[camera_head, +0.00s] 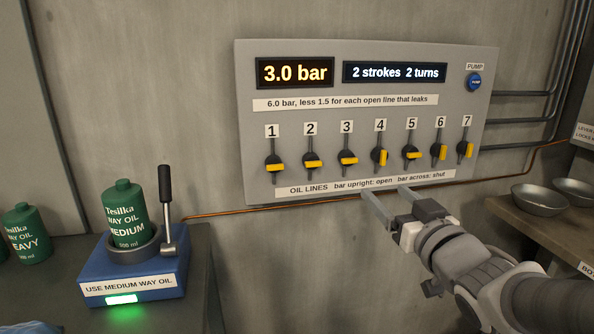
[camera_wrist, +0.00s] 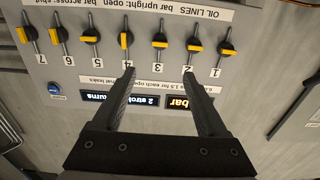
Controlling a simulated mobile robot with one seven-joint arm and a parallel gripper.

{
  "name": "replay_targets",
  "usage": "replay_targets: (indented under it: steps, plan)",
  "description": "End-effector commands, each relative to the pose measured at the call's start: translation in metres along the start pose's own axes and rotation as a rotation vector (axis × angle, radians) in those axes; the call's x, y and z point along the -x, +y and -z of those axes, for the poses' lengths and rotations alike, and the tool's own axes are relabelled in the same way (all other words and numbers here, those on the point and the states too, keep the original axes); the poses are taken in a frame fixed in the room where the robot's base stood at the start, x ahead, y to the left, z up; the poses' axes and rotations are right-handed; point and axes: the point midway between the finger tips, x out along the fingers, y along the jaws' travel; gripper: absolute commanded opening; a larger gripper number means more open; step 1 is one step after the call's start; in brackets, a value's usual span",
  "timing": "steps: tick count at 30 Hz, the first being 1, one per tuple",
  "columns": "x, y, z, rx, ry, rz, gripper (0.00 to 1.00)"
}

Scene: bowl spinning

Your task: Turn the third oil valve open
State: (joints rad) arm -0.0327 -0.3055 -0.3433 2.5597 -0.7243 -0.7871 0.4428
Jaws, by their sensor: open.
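Valve 3 (camera_head: 348,160) is on the grey wall panel (camera_head: 380,60), third from the left, with its yellow bar across. In the wrist view, which shows the panel upside down, valve 3 (camera_wrist: 159,45) also has its bar across. My gripper (camera_head: 387,193) is open and empty, its fingers apart from every valve. In the head view it appears over the panel's lower edge, right of valve 3. In the wrist view valve 3 lies beyond the gap between the fingertips (camera_wrist: 160,73).
Valves 1 (camera_head: 275,166), 2 and 5 have bars across; valves 4 (camera_head: 381,157), 6 and 7 are upright. The displays read 3.0 bar and 2 strokes 2 turns. A blue pump button (camera_head: 473,82) sits upper right. A shelf (camera_head: 540,222) with bowls stands right.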

Motion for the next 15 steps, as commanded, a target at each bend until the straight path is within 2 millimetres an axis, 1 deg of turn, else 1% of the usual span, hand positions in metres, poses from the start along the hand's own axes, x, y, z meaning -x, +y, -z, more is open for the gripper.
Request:
replay_targets:
  steps: [5, 8, 11, 15]
  plan:
    - [-0.009, 0.0, 0.001, 0.0, 0.0, 0.002, 0.76]
    - [-0.02, 0.0, 0.001, 0.0, -0.002, 0.003, 0.76]
    - [-0.034, -0.001, -0.001, 0.001, -0.001, 0.003, 0.76]
    - [-0.062, -0.001, -0.003, 0.001, 0.0, 0.003, 0.76]
